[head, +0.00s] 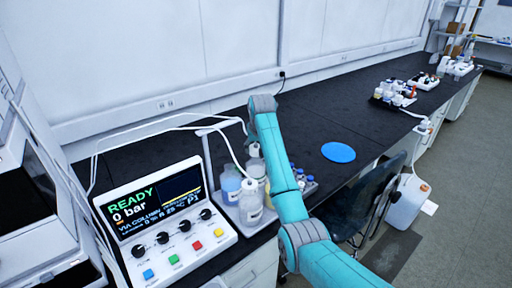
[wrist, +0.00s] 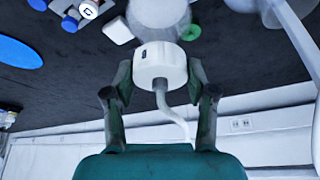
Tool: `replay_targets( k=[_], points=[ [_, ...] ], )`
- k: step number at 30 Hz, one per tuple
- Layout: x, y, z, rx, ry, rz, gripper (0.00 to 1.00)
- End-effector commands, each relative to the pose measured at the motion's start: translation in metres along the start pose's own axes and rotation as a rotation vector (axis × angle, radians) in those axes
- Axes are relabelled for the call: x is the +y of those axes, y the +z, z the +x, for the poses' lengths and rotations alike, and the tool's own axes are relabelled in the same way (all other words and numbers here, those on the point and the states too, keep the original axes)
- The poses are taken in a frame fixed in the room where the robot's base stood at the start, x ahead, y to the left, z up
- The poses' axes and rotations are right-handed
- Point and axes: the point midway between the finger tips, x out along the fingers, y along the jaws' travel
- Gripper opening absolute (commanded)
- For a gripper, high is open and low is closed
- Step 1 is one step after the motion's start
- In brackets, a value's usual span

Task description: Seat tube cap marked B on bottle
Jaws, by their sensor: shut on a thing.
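My gripper (wrist: 160,78) is shut on a white tube cap (wrist: 160,60), one finger on each side, in the wrist view. A white tube curves from the cap back toward my gripper. A small dark mark shows on the cap's side; I cannot read it. A pale, translucent bottle (wrist: 160,12) lies directly beyond the cap, cut off by the picture's top edge. I cannot tell whether the cap touches it. In the head view my arm hides the gripper, and pale bottles (head: 250,208) stand beside it at the bench's front.
A white cap marked C (wrist: 88,10) lies near blue-capped vials. A green piece (wrist: 192,33) is beside the bottle. A control box (head: 160,220) stands left of the bottles. A blue disc (head: 338,152) lies right of my arm, with clear black bench around it.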

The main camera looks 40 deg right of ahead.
Motion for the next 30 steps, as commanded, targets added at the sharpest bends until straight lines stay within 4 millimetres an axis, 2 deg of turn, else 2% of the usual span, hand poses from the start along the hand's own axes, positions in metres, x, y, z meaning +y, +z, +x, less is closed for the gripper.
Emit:
replay_targets(
  k=[15, 30],
  points=[
    [0.000, 0.006, 0.014, 0.000, 0.000, 0.000, 0.20],
    [0.000, 0.007, 0.017, 0.000, 0.000, 0.000, 0.20]
  ],
)
